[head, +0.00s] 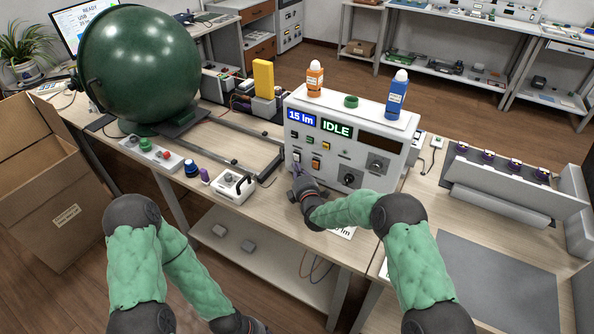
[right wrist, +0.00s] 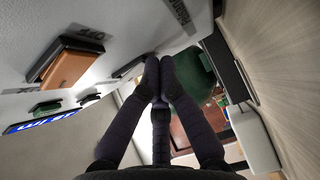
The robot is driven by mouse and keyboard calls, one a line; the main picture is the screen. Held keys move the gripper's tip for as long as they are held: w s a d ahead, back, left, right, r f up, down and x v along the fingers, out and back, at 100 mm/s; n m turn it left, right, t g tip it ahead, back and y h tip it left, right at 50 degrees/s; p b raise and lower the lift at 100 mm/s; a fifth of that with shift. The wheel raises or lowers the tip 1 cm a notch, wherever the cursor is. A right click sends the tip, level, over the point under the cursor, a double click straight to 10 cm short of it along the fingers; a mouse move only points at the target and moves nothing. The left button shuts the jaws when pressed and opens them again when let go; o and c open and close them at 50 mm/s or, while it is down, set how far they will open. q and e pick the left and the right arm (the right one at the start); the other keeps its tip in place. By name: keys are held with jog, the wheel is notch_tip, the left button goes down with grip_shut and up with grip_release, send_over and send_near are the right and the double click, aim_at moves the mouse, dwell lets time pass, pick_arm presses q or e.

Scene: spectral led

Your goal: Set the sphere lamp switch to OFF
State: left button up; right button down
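A white control box (head: 335,180) stands on the bench with a blue "15 lm" display and a green "IDLE" display. An orange rocker switch (head: 316,164) is low on its front. In the right wrist view this orange switch (right wrist: 72,68) has an "OFF" label beside it. Another switch (right wrist: 128,68) lies near the fingertips, its label unreadable; I cannot tell which is the sphere lamp's. My right gripper (head: 297,174) is at the panel's lower left. Its fingertips (right wrist: 159,72) are together and empty; contact is unclear. My left arm is at lower left, its gripper out of view.
A large green sphere (head: 140,65) stands on the bench at left. Orange (head: 314,79) and blue (head: 396,95) bottles stand on the box. A cardboard box (head: 40,190) is far left.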

jog(key=shift+r, duration=0.15)
jog(key=v, duration=1.2)
